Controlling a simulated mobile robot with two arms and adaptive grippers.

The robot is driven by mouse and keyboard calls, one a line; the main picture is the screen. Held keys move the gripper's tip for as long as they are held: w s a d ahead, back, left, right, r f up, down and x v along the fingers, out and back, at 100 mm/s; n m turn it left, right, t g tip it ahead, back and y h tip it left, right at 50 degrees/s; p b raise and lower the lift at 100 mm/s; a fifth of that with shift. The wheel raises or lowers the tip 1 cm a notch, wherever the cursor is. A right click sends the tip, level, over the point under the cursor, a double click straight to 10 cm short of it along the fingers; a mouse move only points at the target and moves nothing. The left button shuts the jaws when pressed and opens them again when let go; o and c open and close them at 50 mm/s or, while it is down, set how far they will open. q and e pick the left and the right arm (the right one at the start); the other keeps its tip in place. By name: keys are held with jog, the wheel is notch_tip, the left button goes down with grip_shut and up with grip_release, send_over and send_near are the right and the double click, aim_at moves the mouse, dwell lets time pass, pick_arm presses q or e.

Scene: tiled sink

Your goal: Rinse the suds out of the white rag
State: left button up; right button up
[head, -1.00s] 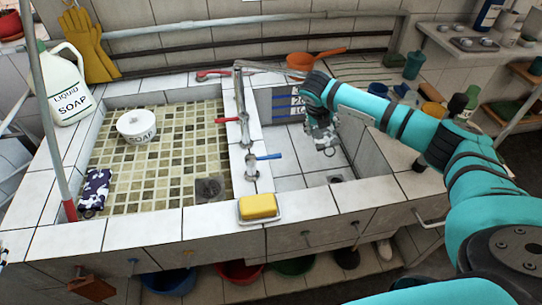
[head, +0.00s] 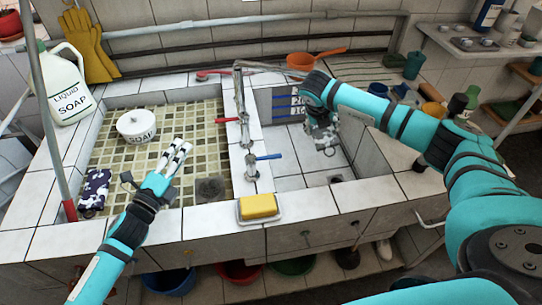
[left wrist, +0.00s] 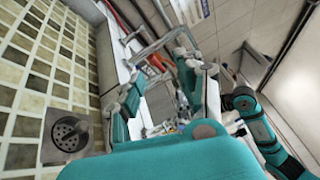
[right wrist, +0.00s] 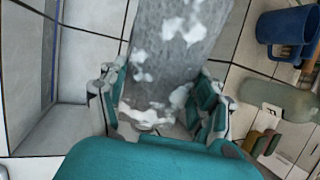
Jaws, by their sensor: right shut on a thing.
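The rag (right wrist: 185,35) looks grey with white patches of suds in the right wrist view. My right gripper (right wrist: 165,110) is shut on it; in the head view the gripper hangs over the right basin (head: 290,165), with the rag (head: 326,135) small and partly hidden. My left gripper (head: 181,150) is open and empty over the left basin's tiled floor (head: 120,165); its spread fingers also show in the left wrist view (left wrist: 165,95). The tap (head: 240,100) stands on the divider, with a red handle (head: 226,120) and a blue handle (head: 268,156). No running water is visible.
A soap tub (head: 137,126) and a dark patterned cloth (head: 95,190) are in the left basin. A yellow sponge (head: 258,206) sits on the front ledge. A liquid soap jug (head: 68,90) stands at the left. An orange pan (head: 302,61) lies behind the right basin.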

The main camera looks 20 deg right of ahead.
pick_arm(q)
jog(key=s+d+f+g+h, duration=0.1)
jog(key=s+d+f+g, duration=0.15)
jog(key=s+d, duration=0.35)
jog(key=n+g, duration=0.2)
jog(key=g, duration=0.1)
send_near(271, 157)
jog(key=shift+s+a+f, duration=0.2)
jog(key=shift+a, duration=0.5)
jog(key=shift+d+f, duration=0.1)
jog(key=shift+d, duration=0.15)
jog(key=x, duration=1.1)
jog(key=shift+w+d, duration=0.15)
jog(key=shift+w, duration=0.1)
grip_shut()
